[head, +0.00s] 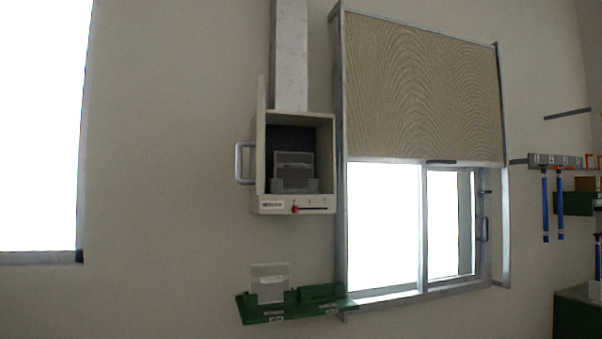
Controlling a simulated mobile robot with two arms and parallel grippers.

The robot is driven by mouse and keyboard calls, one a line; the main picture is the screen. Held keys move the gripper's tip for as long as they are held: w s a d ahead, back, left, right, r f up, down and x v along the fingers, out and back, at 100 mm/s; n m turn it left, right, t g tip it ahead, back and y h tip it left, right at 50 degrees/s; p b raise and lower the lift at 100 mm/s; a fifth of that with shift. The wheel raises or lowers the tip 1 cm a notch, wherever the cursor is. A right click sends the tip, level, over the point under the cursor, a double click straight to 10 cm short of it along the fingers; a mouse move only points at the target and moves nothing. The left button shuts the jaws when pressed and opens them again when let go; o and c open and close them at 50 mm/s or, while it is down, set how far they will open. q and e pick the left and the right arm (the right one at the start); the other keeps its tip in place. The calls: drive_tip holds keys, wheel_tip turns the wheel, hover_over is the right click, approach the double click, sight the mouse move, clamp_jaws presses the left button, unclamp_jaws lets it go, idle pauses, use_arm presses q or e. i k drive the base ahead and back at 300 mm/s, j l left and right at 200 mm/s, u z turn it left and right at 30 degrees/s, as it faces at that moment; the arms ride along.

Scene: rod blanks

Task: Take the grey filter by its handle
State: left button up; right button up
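A grey filter panel (295,159) with a light handle strip across it stands upright inside the open wall box (258,150). Its lower part is behind a grey holder (283,186) in the box. A second, paler grey panel (268,271), also with a light handle strip, stands upright at the left of the green wall shelf (340,306) below. I cannot tell for sure which of the two the task means. Neither of my grippers is in view, and nothing is seen holding either panel.
The box door stands open at the left, with a handle (240,162). A red slider knob (295,208) is on the box's lower front. A grey duct (290,60) rises above it. A window (395,230) with a blind is to the right. Blue-handled tools (545,205) hang at the far right.

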sight(295, 171)
drive_tip(key=l+u, duration=0.15)
drive_tip(key=l, duration=0.15)
drive_tip(key=i+l+u, duration=0.2)
drive_tip(key=u, duration=0.2)
drive_tip(key=i+l+u, duration=0.2)
drive_tip(key=l+u, duration=0.2)
drive_tip(key=l, duration=0.05)
